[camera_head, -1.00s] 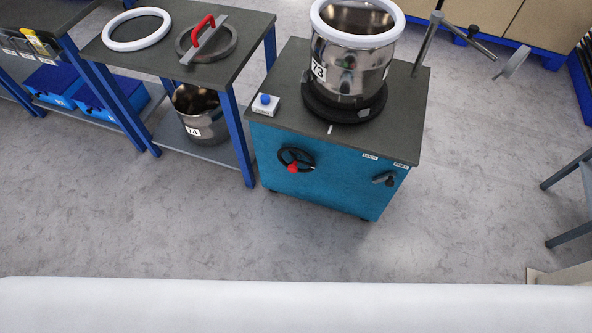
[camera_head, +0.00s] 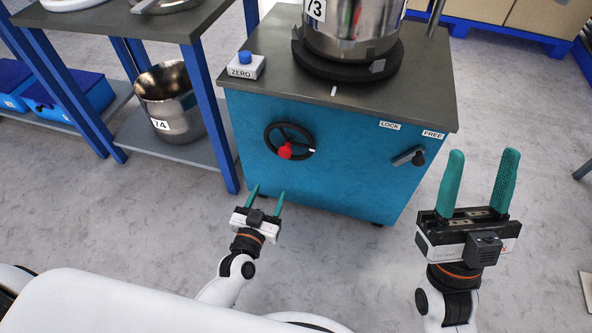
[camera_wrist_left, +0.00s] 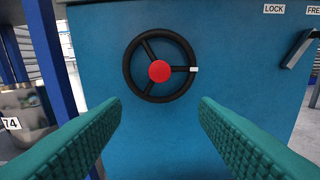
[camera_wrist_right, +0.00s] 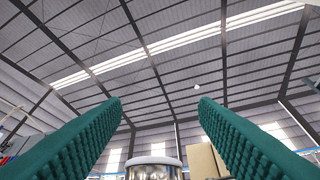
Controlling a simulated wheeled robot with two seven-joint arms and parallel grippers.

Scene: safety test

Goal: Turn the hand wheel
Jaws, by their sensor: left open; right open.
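The hand wheel (camera_head: 289,140) is a black three-spoke ring on the front of a blue cabinet (camera_head: 330,170). It has a red knob (camera_head: 285,151) and a small white mark at its right side. In the left wrist view the wheel (camera_wrist_left: 134,72) is ahead, between the fingers, with the red part at its centre. My left gripper (camera_head: 267,192) is open and empty, below and in front of the wheel, apart from it. My right gripper (camera_head: 482,182) is open and empty, fingers pointing up, to the right of the cabinet.
A lever (camera_head: 410,157) sits under LOCK and FREE labels on the cabinet front. On top stand a steel pot (camera_head: 350,30) and a ZERO button box (camera_head: 245,66). A table with blue legs (camera_head: 211,95) stands at the left, a steel pot (camera_head: 170,102) on its shelf.

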